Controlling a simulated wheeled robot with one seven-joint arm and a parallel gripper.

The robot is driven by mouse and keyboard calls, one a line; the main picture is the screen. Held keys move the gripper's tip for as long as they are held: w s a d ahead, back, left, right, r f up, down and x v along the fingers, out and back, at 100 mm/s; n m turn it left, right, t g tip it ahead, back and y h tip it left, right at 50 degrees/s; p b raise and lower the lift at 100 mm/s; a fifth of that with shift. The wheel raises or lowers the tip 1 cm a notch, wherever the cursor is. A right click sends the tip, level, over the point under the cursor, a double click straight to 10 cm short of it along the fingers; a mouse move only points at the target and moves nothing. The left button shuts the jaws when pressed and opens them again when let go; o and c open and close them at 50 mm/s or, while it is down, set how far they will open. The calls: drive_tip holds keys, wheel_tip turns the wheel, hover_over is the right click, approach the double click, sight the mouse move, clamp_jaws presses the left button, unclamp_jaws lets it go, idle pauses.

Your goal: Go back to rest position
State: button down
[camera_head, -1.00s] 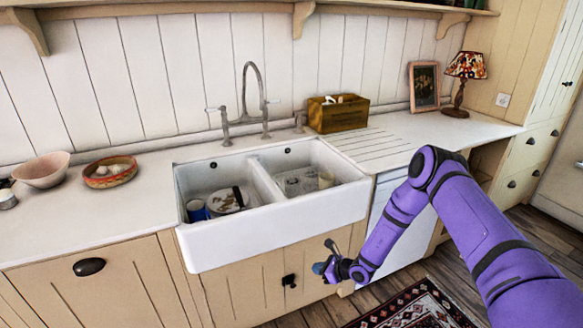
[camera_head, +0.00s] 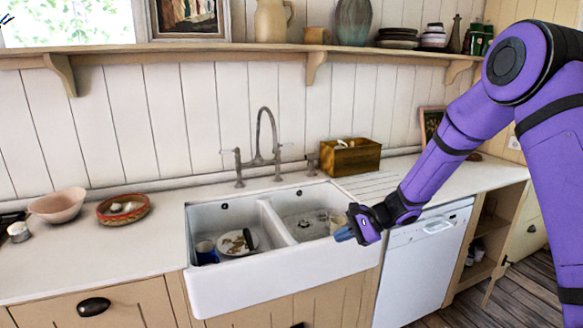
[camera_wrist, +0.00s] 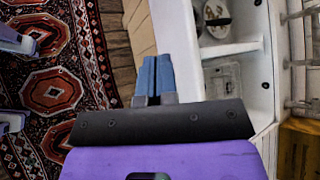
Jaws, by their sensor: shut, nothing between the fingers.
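My gripper (camera_head: 345,236) is at the end of my purple arm, in front of the right basin's front rim in the head view. Its blue fingers are together with nothing between them, as the wrist view (camera_wrist: 153,78) also shows. The white double sink (camera_head: 285,268) is beside and behind it. The left basin holds a plate (camera_head: 234,243) and a blue cup (camera_head: 206,252).
A white dishwasher (camera_head: 415,262) stands right of the sink, below the counter. A patterned rug (camera_wrist: 55,90) lies on the floor. A shelf (camera_head: 240,50) runs above.

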drive_tip(key=s+d+r+n+h, duration=0.2)
drive_tip(key=s+d+r+n, duration=0.15)
drive_tip(key=s+r, duration=0.5)
drive_tip(key=s+d+r+n+h, duration=0.2)
drive_tip(key=s+r+n+h, duration=0.15)
drive_tip(key=s+r, duration=0.55)
drive_tip(key=s+d+r+n+t+h, duration=0.1)
drive_tip(key=s+d+r, duration=0.1)
drive_tip(key=s, duration=0.4)
drive_tip(key=s+d+r+n+t+h, duration=0.1)
drive_tip(key=s+d+r+n+h, duration=0.1)
drive_tip(key=s+d, duration=0.3)
drive_tip(key=s+d+r+n+t+h, duration=0.1)
drive_tip(key=s+d+r, duration=0.3)
drive_tip(key=s, duration=0.5)
drive_tip(key=shift+h, duration=0.65)
drive_tip(key=shift+w, duration=0.1)
